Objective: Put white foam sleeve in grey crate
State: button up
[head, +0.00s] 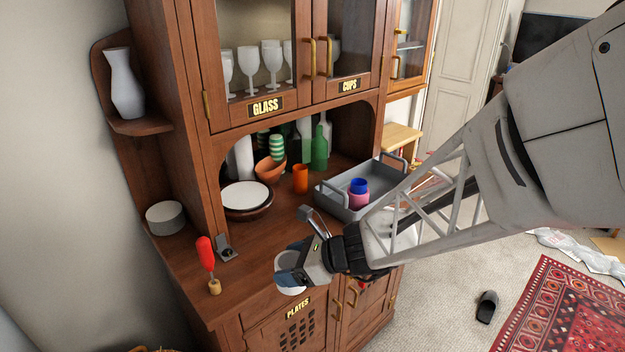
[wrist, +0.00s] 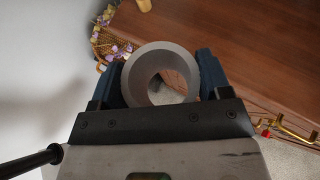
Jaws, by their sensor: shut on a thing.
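The white foam sleeve (head: 291,290), a hollow open-ended tube, is held by my gripper (head: 291,278) in front of the cabinet's counter edge, above the PLATES label. In the wrist view the sleeve (wrist: 136,78) sits between the two blue fingers, which press on its outer sides, and I look through its opening. The grey crate (head: 334,203) stands on the counter, behind and to the right of my gripper and apart from it. My arm hides the crate's right front part.
On the counter are an orange cup (head: 300,179), an orange bowl (head: 270,168), a white plate stack (head: 246,195), green bottles (head: 319,150) and a red-handled tool (head: 206,252) at the front left. Glass-fronted cupboards overhang the alcove. The counter left of the crate is partly free.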

jog(key=w+d+r+m+t+h, duration=0.1)
jog(key=w+d+r, duration=0.25)
jog(key=w, duration=0.95)
jog(key=w+d+r+m+t, duration=0.2)
jog(key=w+d+r, duration=0.15)
jog(key=w, duration=0.95)
jog(key=w+d+m, duration=0.1)
jog(key=w+d, duration=0.6)
jog(key=w, duration=0.4)
jog(key=w+d+f+t+h, duration=0.1)
jog(key=w+d, duration=0.7)
jog(key=w, duration=0.3)
jog(key=shift+m+t, duration=0.3)
jog(key=shift+m, duration=0.1)
jog(key=shift+s+d, duration=0.1)
jog(key=shift+f, duration=2.55)
